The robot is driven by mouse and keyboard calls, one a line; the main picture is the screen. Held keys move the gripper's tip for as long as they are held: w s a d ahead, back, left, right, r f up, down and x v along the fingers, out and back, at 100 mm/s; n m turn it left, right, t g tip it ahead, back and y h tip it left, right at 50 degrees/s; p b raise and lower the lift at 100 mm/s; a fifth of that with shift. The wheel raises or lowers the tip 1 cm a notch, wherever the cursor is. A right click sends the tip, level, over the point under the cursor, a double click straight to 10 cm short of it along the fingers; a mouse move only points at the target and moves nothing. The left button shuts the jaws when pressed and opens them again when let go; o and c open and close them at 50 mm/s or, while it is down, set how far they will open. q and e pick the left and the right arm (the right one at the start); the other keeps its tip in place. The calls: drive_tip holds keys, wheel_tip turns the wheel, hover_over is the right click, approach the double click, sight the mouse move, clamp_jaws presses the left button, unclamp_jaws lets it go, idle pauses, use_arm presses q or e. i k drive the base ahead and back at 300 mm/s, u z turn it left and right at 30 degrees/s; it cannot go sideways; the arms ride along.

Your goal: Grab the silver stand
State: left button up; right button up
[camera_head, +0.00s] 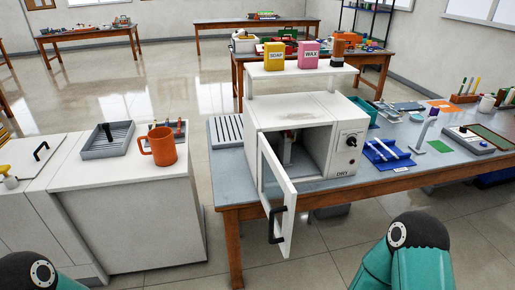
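A white dryer box (262,116) labelled "DRY" stands on the table with its door (278,200) swung open toward me. A small greyish upright thing (287,151) shows inside it, partly hidden by the door; I cannot tell whether it is the silver stand. A slim pale post with a lilac top (424,132) stands on the table to the right of the dryer. Teal links of my two arms show at the bottom left and bottom right corners. Neither gripper is in view.
The open door overhangs the table's front edge. A blue rack (387,154) with white rods lies right of the dryer. A shelf above the dryer bears a yellow SOAP box (274,56) and a pink WAX box (308,55). An orange mug (162,147) stands on the left white cabinet.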

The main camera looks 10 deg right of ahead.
sight(284, 147)
drive_tip(key=z, duration=0.8)
drive_tip(key=i, duration=0.15)
drive_tip(key=u, duration=2.5)
drive_tip(key=k, duration=1.15)
drive_tip(key=z, duration=1.1)
drive_tip(key=i, duration=1)
